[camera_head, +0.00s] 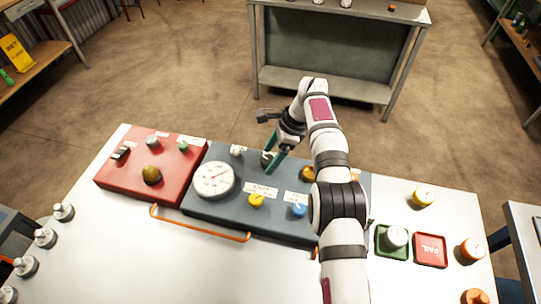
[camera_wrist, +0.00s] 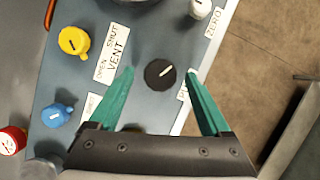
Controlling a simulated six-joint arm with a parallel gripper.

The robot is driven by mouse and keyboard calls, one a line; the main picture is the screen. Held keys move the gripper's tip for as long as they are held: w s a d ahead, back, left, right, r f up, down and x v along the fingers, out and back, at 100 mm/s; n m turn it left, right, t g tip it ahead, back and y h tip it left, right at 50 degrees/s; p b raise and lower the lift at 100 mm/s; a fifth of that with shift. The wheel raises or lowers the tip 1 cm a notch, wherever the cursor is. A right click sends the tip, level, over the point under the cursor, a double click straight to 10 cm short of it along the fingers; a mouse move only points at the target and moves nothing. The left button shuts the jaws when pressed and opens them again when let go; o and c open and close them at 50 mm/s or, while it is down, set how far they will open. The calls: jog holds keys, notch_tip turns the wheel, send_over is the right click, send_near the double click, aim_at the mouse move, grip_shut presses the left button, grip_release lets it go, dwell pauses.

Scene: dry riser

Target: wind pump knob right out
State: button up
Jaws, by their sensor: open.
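A round black knob (camera_wrist: 160,74) with a white pointer line is set in the blue-grey panel (camera_head: 205,207). A label beside it in the wrist view is mostly hidden behind a finger; only a "P" shows. My gripper (camera_wrist: 160,72) is open, its green fingertips on either side of the black knob with gaps; I cannot tell how far above the panel they are. In the head view the gripper (camera_head: 272,165) is over the back part of the panel, and the black knob (camera_head: 266,157) is partly hidden by the fingers.
On the panel are a white dial (camera_head: 214,180), a yellow knob (camera_head: 256,200) labelled VENT, a blue knob (camera_head: 298,210) and a white knob (camera_wrist: 200,8) labelled ZERO. A red panel (camera_head: 125,190) stands left. An orange handle bar (camera_head: 200,228) runs along the front. Green and red trays are at right.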

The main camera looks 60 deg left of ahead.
jog(key=v, duration=0.7)
jog(key=s+d+r+n+t+y, duration=0.1)
jog(key=s+d+r+n+t, duration=0.1)
jog(key=s+n+t, duration=0.4)
jog(key=s+d+r+n+t+y, duration=0.1)
jog(key=s+d+r+n+t, duration=0.1)
jog(key=s+n+t, duration=0.5)
jog(key=w+a+f, duration=0.1)
jog(key=w+f, duration=0.2)
jog(key=w+a+f+m, duration=0.1)
jog(key=w+a+f, duration=0.1)
jog(key=f, duration=0.2)
jog(key=w+a+f+m+g, duration=0.1)
jog(key=w+a+f, duration=0.1)
jog(key=w+f, duration=0.1)
jog(key=shift+w+a+f, duration=0.1)
jog(key=shift+w+f, duration=0.2)
jog(key=shift+f, duration=0.45)
jog(key=shift+c, duration=0.2)
